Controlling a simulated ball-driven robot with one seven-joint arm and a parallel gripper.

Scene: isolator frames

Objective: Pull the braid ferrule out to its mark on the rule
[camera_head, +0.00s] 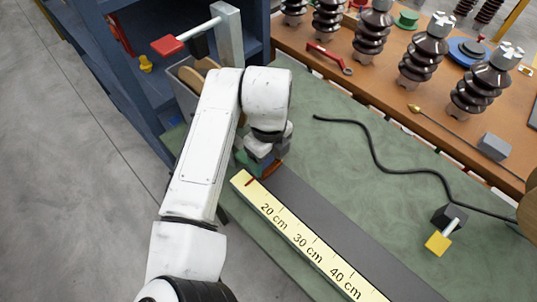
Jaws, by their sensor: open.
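The pale yellow rule (292,233) lies on the green mat, with 20, 30 and 40 cm printed along it. A short red mark (250,182) crosses it near its upper-left end. My gripper (262,166) is at that end, pointing down and open, just beyond the rule. A small copper-brown piece (273,168) shows beside the fingers at the head of the dark grey strip; it may be the braid or its ferrule. The wrist and fingers hide most of it, and I cannot tell whether the fingers touch it.
The dark grey strip (335,227) runs clear along the rule. A black cable (377,160) and a yellow-and-black block (438,243) lie on the green mat (340,150). Brown insulators (424,55) stand on the orange bench behind. A blue cabinet with a red-handled lever (168,45) stands at upper left.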

